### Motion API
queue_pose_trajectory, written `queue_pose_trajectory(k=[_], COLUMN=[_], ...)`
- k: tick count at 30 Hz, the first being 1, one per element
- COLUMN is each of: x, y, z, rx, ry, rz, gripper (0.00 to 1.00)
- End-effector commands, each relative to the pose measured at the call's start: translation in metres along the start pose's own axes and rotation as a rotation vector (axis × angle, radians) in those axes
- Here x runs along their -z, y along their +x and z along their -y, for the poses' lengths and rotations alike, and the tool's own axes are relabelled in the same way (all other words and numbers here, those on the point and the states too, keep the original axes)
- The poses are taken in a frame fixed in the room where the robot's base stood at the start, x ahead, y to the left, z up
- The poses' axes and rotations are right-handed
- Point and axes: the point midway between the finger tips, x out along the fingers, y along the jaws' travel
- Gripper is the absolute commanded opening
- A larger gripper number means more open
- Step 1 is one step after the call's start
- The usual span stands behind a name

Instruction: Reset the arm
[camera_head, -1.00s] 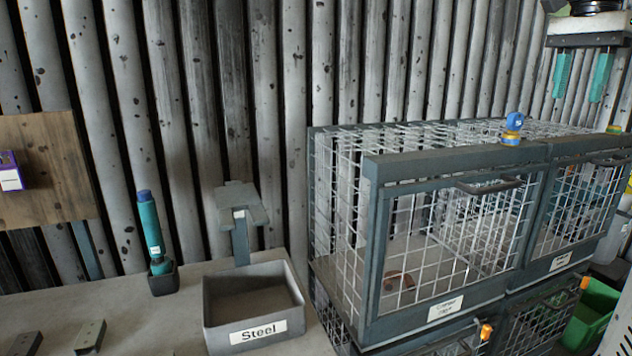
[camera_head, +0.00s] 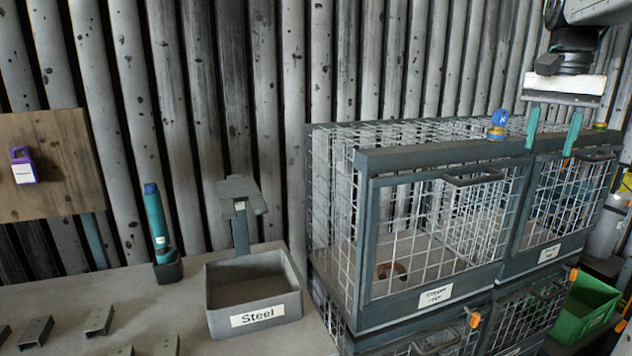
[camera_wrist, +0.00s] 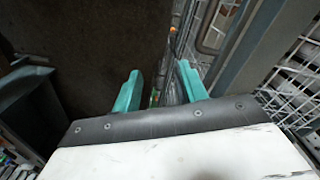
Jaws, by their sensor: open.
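My gripper (camera_head: 552,133) is at the upper right in the head view, with its two teal fingers pointing down over the top of the wire cages. The fingers are apart and nothing is between them. In the wrist view my gripper (camera_wrist: 160,88) also shows two teal fingers spread, with a dark gap and part of a cage frame beyond them. Whether the fingertips touch the cage cannot be told.
Wire cages (camera_head: 360,162) fill the right; one holds a brown curved part (camera_head: 391,270). A grey Steel bin (camera_head: 253,310), a teal bottle-like tool (camera_head: 157,225) and metal brackets (camera_head: 99,320) stand on the bench. A green bin (camera_head: 585,306) is at lower right.

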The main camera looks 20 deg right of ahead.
Motion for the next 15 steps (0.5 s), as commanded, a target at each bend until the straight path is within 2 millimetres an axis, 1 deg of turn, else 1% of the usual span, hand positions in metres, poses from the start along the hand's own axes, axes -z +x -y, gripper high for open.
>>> queue_pose_trajectory(k=[1,2,5,8,9,10,11,12,15], x=[-0.015,-0.024,-0.062,-0.116,-0.141,-0.16,-0.179,-0.203,-0.254], y=[0.011,0.018,0.046,0.083,0.099,0.112,0.126,0.143,0.179], z=[0.006,0.01,0.022,0.032,0.034,0.034,0.033,0.031,0.021], rx=[0.001,0.001,0.004,0.011,0.014,0.017,0.019,0.023,0.032], ry=[-0.056,-0.092,-0.235,-0.422,-0.507,-0.57,-0.634,-0.714,-0.876], rz=[-0.001,0.0,-0.005,-0.016,-0.022,-0.026,-0.029,-0.034,-0.045], gripper=[0.43,0.43,0.43,0.43,0.43,0.43,0.43,0.43,0.43])
